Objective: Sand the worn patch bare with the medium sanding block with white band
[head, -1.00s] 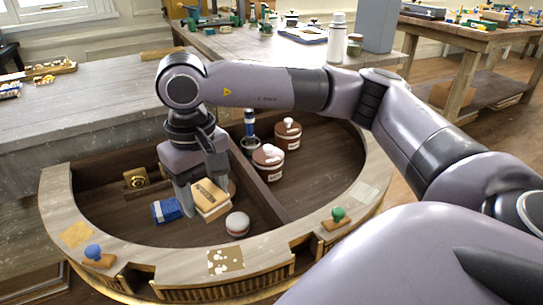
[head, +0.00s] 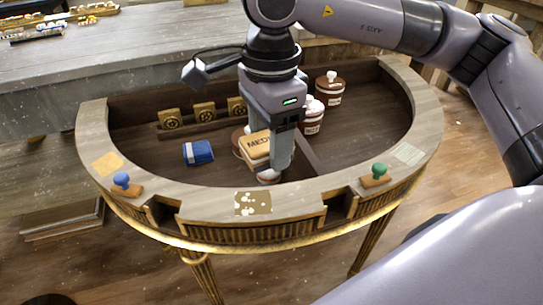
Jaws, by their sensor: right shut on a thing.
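My right gripper (head: 282,162) points down into the half-round console and is shut on a tan block (head: 257,146) marked "MEDI…"; the fingers hide its right part. The block is above the tray floor, just behind a round pale-topped thing (head: 268,176). The console's front rim bears a tan patch with white flecks (head: 253,204) at the middle, a plain tan patch (head: 107,163) at the left and a pale grey patch (head: 408,153) at the right. My left gripper is not in view.
A blue block with a white band (head: 198,152) lies left in the console. Blue-knobbed (head: 122,182) and green-knobbed (head: 377,174) stamps stand on the rim. Brown-and-white jars (head: 328,88) stand behind right. A divider (head: 308,158) crosses the well; gold-fronted pieces (head: 204,113) line the back.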

